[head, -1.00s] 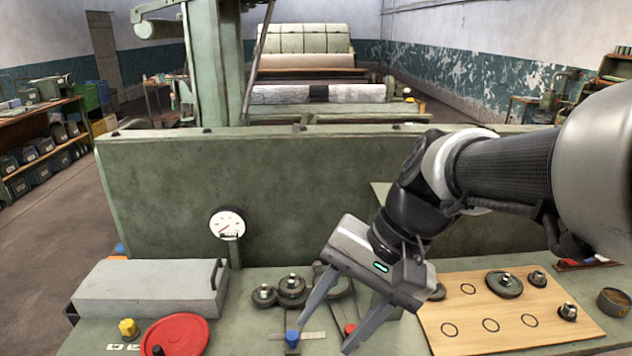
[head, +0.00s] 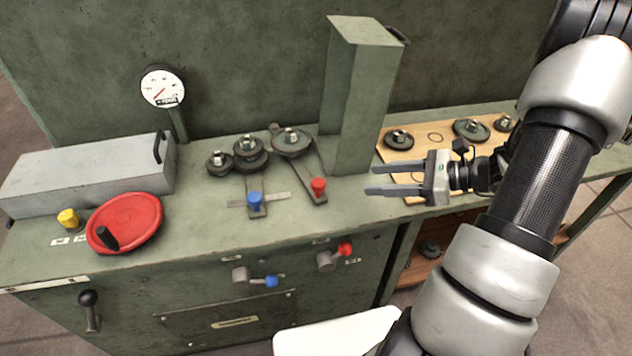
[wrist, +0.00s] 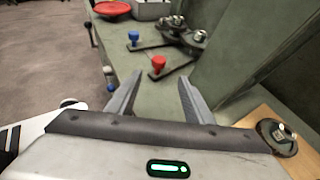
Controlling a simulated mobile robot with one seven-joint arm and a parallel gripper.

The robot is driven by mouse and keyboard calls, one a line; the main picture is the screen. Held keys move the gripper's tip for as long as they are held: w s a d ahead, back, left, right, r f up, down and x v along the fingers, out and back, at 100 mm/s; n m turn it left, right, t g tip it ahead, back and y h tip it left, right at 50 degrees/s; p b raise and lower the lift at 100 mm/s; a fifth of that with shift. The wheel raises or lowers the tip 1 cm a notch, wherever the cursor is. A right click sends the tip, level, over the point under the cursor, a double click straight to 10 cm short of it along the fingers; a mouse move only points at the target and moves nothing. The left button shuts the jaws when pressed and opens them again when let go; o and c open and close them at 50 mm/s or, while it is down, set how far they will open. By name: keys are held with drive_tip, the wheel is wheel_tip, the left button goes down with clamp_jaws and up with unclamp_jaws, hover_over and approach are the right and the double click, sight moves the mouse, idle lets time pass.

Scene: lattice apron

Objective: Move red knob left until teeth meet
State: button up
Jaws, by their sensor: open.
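The red knob (head: 318,187) stands on the front end of a slotted swing arm on the bench. A dark gear (head: 292,143) sits at the back of this arm. To its left is a stacked gear pair (head: 249,151); the two lie very close, and I cannot tell whether their teeth touch. My gripper (head: 370,181) is open and empty, to the right of the red knob and apart from it, fingers pointing left. In the wrist view the red knob (wrist: 158,64) shows beyond the fingertips (wrist: 159,80), between their lines.
The blue knob (head: 255,201) stands left of the red one. A tall green guard (head: 358,95) rises behind my fingers. A wooden board (head: 398,162) with gears lies right. A red handwheel (head: 126,222) is far left. Red (head: 344,249) and blue (head: 271,281) handles stick out of the front panel.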

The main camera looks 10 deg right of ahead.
sight(320, 182)
drive_tip(key=b+x, duration=0.1)
drive_tip(key=x, duration=1.5)
drive_tip(key=shift+a+f+b, duration=0.15)
drive_tip(key=shift+b, duration=0.2)
clamp_jaws()
